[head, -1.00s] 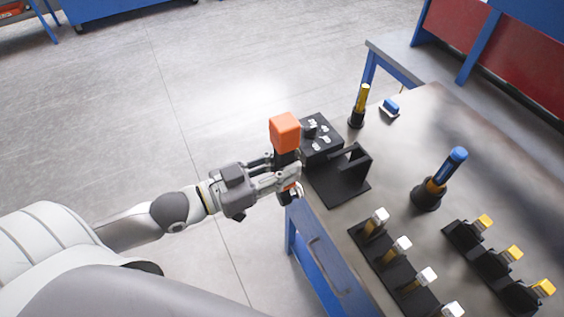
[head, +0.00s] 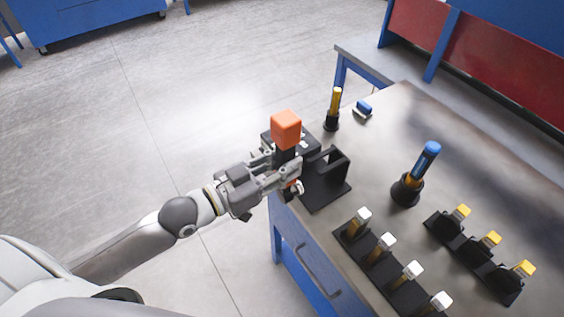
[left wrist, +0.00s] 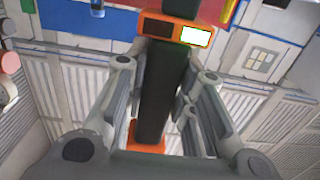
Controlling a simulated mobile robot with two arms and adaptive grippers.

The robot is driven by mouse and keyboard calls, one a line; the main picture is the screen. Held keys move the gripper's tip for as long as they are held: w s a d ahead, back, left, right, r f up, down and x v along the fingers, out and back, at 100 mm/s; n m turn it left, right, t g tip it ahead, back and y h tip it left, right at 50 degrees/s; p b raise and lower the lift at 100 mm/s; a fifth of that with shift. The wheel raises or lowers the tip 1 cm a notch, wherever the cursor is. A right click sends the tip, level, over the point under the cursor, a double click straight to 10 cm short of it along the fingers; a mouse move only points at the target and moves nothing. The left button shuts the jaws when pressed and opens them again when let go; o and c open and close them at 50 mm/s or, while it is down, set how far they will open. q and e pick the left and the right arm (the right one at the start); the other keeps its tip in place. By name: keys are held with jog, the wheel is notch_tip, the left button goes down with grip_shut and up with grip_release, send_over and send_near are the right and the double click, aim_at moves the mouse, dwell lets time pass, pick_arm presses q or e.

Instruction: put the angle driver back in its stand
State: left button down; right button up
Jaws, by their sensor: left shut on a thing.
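The angle driver has an orange block (head: 286,128) at its top and a dark body. My left gripper (head: 287,172) is shut on its dark body and holds it upright at the table's near left edge. The left wrist view shows the dark body (left wrist: 157,105) between the two fingers, with an orange band and a bright white panel at one end. The black stand (head: 327,183), a flat base with an upright bracket, is on the table just right of the gripper. The bracket looks empty. My right gripper is not in view.
A dark box (head: 310,143) with light pieces sits behind the driver, partly hidden. A yellow-handled tool (head: 334,108), a blue-handled tool (head: 422,172) in a round holder, a small blue item (head: 363,109) and racks of white-tipped (head: 388,262) and yellow-tipped tools (head: 478,256) occupy the table (head: 470,150).

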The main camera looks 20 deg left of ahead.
pick_arm(q)
jog(key=shift+w+d+r, duration=0.3)
jog(key=shift+w+d, duration=0.3)
jog(key=shift+w, duration=0.2)
dwell(0.4)
jog(key=shift+w+d, duration=0.2)
jog(key=shift+w, duration=0.05)
jog(key=shift+p+x, duration=0.45)
jog(key=shift+x, duration=3.45)
jog(key=shift+r+p, duration=0.2)
jog(key=shift+p, duration=0.15)
jog(key=shift+s, duration=0.1)
jog(key=shift+f+b, duration=0.6)
jog(key=shift+f, duration=0.3)
dwell(0.6)
